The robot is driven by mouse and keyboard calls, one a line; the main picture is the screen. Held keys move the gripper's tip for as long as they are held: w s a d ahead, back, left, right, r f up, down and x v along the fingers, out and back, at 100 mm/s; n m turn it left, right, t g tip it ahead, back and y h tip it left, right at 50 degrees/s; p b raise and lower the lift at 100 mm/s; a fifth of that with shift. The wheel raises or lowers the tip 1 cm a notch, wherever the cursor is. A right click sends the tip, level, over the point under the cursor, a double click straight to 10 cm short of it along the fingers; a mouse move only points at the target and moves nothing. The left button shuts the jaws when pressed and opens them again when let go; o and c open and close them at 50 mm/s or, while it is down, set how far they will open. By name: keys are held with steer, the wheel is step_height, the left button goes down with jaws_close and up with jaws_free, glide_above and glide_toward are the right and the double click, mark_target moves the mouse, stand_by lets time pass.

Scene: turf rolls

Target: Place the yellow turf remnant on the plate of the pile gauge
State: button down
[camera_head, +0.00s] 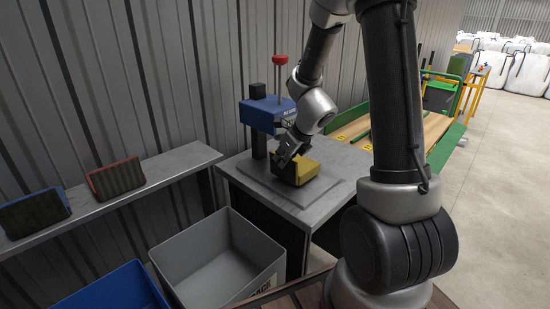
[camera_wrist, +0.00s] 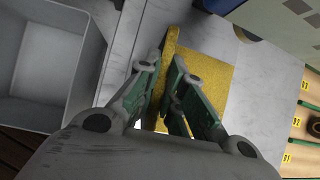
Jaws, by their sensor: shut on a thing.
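The yellow turf remnant (camera_head: 304,171) is at the pile gauge, over its flat grey plate (camera_head: 258,181). The pile gauge (camera_head: 265,113) has a blue head and a red knob, and stands at the back of the grey bench. My gripper (camera_head: 288,157) is above the remnant and shut on it. In the wrist view my fingers (camera_wrist: 170,75) close on the left edge of the yellow remnant (camera_wrist: 214,75). I cannot tell whether the remnant touches the plate. Part of the remnant is hidden by my gripper.
A grey bin (camera_head: 218,262) and a blue bin (camera_head: 115,290) stand in front and left of the bench. Two dark turf samples, one blue-edged (camera_head: 35,212) and one red-edged (camera_head: 116,179), lean on the wall shelf (camera_head: 170,166). A green-framed conveyor (camera_head: 434,130) is at right.

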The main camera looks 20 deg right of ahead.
steer(key=shift+w+a, duration=0.25)
steer(key=shift+w, duration=0.35)
steer(key=w, duration=0.2)
steer(key=w+f, duration=0.1)
steer(key=shift+a, duration=0.4)
steer(key=shift+f, duration=0.25)
steer(key=c, duration=1.5)
jaws_free()
